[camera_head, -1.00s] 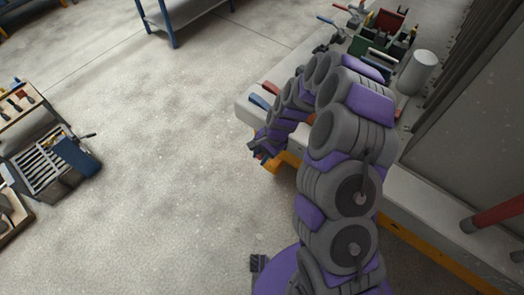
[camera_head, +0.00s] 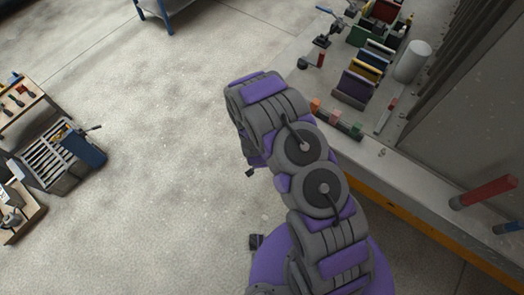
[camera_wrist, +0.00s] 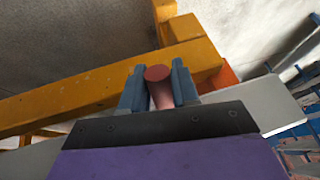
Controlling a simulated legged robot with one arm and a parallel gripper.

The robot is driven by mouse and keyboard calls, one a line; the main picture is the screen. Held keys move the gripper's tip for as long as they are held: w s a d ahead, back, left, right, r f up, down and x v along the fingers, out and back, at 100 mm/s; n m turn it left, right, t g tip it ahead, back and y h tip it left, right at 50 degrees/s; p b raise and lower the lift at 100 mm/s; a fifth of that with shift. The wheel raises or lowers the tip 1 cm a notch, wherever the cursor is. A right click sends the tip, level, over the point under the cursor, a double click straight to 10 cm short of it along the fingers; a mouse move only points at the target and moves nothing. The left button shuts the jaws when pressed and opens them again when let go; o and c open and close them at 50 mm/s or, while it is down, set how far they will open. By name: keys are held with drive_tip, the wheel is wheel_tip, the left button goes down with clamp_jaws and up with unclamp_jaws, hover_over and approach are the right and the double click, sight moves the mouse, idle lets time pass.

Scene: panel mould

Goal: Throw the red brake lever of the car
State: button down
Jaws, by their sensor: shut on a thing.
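In the wrist view, my gripper (camera_wrist: 157,70) has its two blue-grey fingers closed on either side of a round red handle, the brake lever (camera_wrist: 157,73). The lever's rounded end points toward the camera, and its lower part is hidden behind the dark gripper body. An orange-yellow beam of the car (camera_wrist: 60,100) runs just behind the fingers. In the head view, the car's grey deck and its orange side edge (camera_head: 400,215) run along the right. My arm hides the gripper and the lever there.
Coloured upright panels (camera_head: 355,86), a white cylinder (camera_head: 412,62) and small blocks (camera_head: 334,116) stand on the deck. A red bar (camera_head: 484,192) sticks out at the right. A toolbox (camera_head: 50,160) and wooden benches stand at the far left. The floor between is clear.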

drive_tip(key=shift+w+d+f+t+h, duration=0.15)
drive_tip(key=shift+f+t+h, duration=0.2)
drive_tip(key=shift+f+t, duration=0.25)
drive_tip(key=shift+w+d+f+t+h, duration=0.15)
drive_tip(key=shift+f+t+h, duration=0.2)
drive_tip(key=shift+f+t, duration=0.25)
drive_tip(key=shift+f, duration=0.1)
drive_tip(key=c, duration=1.3)
unclamp_jaws()
drive_tip(key=o, duration=0.4)
drive_tip(key=shift+a, duration=0.1)
drive_tip(key=shift+c, duration=0.2)
drive_tip(key=shift+s+r, duration=0.15)
drive_tip(key=shift+r, duration=0.3)
drive_tip(key=p+v, duration=0.3)
drive_tip(key=v, duration=1.3)
drive_tip(key=shift+a+r, duration=0.15)
drive_tip(key=shift+a, duration=0.1)
